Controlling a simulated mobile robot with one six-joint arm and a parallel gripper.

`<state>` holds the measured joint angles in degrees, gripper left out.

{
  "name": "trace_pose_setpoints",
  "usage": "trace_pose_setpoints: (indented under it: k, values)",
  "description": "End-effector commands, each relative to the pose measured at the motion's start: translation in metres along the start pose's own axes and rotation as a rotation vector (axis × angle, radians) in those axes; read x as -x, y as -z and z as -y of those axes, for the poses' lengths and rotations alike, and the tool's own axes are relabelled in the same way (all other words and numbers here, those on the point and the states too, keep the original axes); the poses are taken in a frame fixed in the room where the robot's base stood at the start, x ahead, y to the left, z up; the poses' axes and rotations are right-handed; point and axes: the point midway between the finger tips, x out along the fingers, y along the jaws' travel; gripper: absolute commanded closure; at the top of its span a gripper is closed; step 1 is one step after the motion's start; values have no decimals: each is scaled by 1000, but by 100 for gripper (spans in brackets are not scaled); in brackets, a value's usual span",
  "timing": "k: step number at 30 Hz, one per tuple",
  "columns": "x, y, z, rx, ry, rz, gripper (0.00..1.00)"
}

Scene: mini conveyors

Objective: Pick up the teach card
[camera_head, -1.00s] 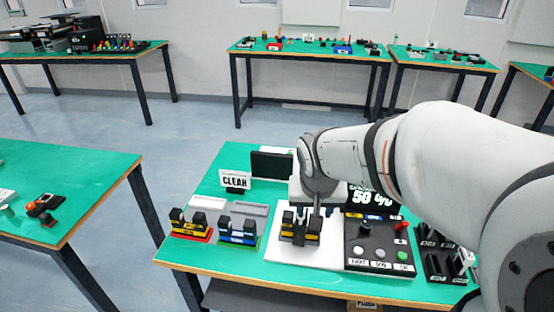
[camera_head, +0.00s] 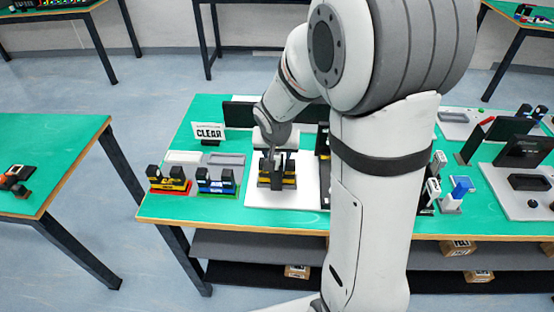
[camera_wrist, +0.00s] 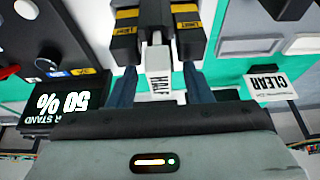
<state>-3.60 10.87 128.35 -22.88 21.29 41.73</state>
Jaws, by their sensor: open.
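A white card marked HALF (camera_wrist: 160,84) shows in the wrist view between the two dark blue fingers of my gripper (camera_wrist: 160,92), in front of black blocks with yellow labels (camera_wrist: 126,22). I cannot tell for sure that this is the teach card. The fingers are apart, and I see no clear grip on the card. In the head view my gripper (camera_head: 277,158) is low over the black and yellow holder (camera_head: 277,180) on a white plate (camera_head: 265,199). The card is too small or hidden to make out there.
A CLEAR sign (camera_head: 209,132) stands behind the red-based holder (camera_head: 170,184) and the blue-labelled holder (camera_head: 216,184). My arm hides the table's middle.

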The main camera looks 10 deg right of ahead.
Motion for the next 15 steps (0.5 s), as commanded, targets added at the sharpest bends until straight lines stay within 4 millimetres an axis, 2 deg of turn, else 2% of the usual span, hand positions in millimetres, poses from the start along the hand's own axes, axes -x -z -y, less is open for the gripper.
trace_pose_setpoints:
  k: [6,15]
  values:
    - [0,0,0,1,0,-1,55]
    - [0,0,1,2,0,0,79]
